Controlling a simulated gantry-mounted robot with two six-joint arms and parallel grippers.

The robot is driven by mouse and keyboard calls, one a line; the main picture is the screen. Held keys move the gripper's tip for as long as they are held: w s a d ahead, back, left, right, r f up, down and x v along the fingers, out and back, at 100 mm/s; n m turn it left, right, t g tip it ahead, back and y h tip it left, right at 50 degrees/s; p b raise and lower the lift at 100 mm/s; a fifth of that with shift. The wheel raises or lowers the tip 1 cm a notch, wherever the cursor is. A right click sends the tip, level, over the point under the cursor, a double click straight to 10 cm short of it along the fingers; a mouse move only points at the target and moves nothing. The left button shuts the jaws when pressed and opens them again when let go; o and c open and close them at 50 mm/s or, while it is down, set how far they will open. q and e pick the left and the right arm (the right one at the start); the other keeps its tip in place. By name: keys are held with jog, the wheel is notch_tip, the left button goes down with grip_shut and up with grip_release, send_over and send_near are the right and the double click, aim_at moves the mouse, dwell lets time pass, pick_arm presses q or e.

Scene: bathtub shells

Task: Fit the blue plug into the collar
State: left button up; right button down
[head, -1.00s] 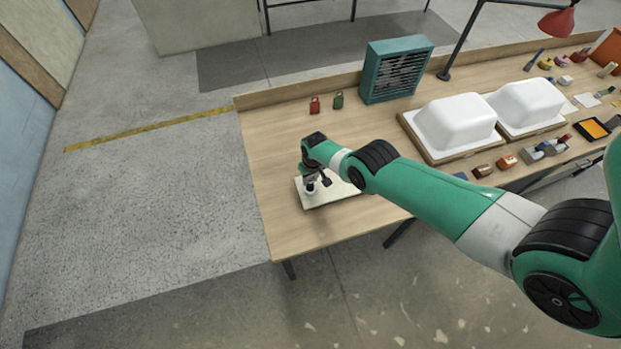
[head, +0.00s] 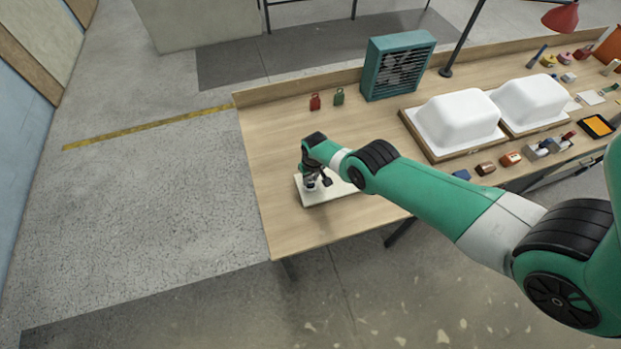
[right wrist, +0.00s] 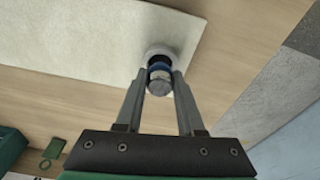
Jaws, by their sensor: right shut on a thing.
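The plug (right wrist: 159,76) has a blue band and a grey round end, and it sits between the fingertips of my right gripper (right wrist: 159,84) in the right wrist view. The gripper is shut on it. The white collar (right wrist: 152,51) stands on a pale plate (right wrist: 95,40), right at the plug's far end. A dark gap shows between the blue band and the collar's rim; I cannot tell how far the plug is inside. In the head view my right gripper (head: 316,183) is over the pale plate (head: 341,189), and its fingers partly hide the collar. My left gripper is not in view.
The plate lies near the table's left front corner. White tub shells (head: 458,118) stand to the right. The wood around the plate is mostly clear.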

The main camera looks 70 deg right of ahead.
jog(key=shift+f+b, duration=0.8)
dwell(0.4)
jog(key=shift+r, duration=0.1)
jog(key=shift+r+p, duration=0.45)
jog(key=shift+p, duration=0.1)
jog(key=shift+f, duration=0.15)
dwell(1.2)
jog(key=shift+f+b, duration=0.3)
jog(key=shift+b, duration=0.2)
jog(key=shift+f, duration=0.15)
jog(key=shift+r, duration=0.25)
jog(key=shift+r+p, duration=0.4)
jog(key=shift+p, duration=0.1)
